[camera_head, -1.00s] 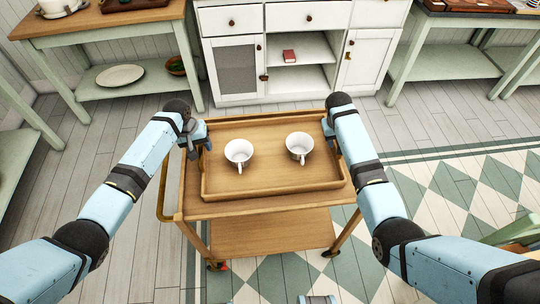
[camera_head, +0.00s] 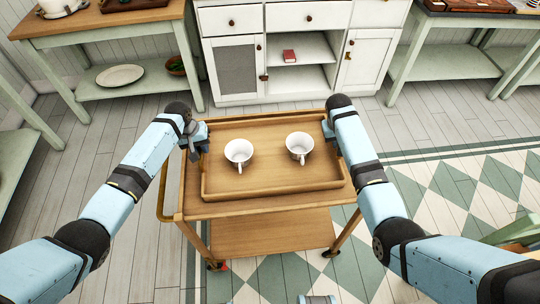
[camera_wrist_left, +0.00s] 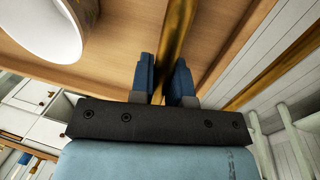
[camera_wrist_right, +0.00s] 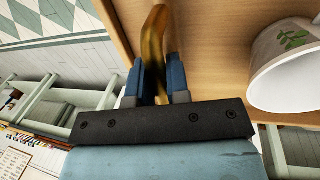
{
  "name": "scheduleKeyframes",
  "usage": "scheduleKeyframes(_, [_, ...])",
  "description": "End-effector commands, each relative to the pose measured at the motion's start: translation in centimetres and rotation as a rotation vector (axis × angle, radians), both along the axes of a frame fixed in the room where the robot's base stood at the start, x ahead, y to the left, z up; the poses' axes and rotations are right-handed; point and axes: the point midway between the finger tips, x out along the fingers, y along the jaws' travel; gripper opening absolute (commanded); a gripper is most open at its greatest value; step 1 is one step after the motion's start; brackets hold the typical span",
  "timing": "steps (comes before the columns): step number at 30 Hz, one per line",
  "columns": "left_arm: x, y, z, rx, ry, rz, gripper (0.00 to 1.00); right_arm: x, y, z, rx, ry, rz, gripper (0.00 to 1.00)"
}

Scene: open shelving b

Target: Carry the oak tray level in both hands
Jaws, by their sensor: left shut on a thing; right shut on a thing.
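The oak tray (camera_head: 270,183) is a shallow wooden tray with a raised rim. It is over the top of a wooden trolley (camera_head: 192,208); I cannot tell whether it touches it. Two white cups stand upright in it, a left cup (camera_head: 239,152) and a right cup (camera_head: 299,146). My left gripper (camera_head: 203,138) is at the tray's left side, and in the left wrist view its fingers (camera_wrist_left: 167,82) are shut on a brass-coloured handle. My right gripper (camera_head: 328,128) is at the right side; in the right wrist view its fingers (camera_wrist_right: 160,80) are shut on a similar handle.
A white cabinet (camera_head: 235,67) with open shelves stands behind the trolley. Green-legged tables stand at the back left (camera_head: 95,29) and back right (camera_head: 440,62). The trolley has a lower shelf (camera_head: 270,232).

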Motion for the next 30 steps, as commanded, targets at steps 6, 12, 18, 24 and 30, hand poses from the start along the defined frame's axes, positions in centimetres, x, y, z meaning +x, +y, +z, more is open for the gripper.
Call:
scheduleKeyframes(6, [0.1,0.0,0.9,-0.001,-0.002,0.000,0.00,0.1,0.0,0.9,0.000,-0.002,-0.001,0.00])
scheduleKeyframes(12, [0.1,0.0,2.6,-0.001,-0.002,0.000,0.00,0.1,0.0,2.6,0.000,-0.002,-0.001,0.00])
scheduleKeyframes(18, [0.1,0.0,4.5,-0.001,-0.001,0.000,0.00,0.1,0.0,4.5,0.000,-0.002,-0.001,0.00])
scheduleKeyframes(24, [0.1,0.0,5.2,-0.001,-0.001,0.000,0.00,0.1,0.0,5.2,0.000,-0.001,-0.001,0.00])
scheduleKeyframes(30, [0.1,0.0,5.1,-0.001,-0.001,0.000,0.00,0.1,0.0,5.1,0.000,-0.002,-0.001,0.00])
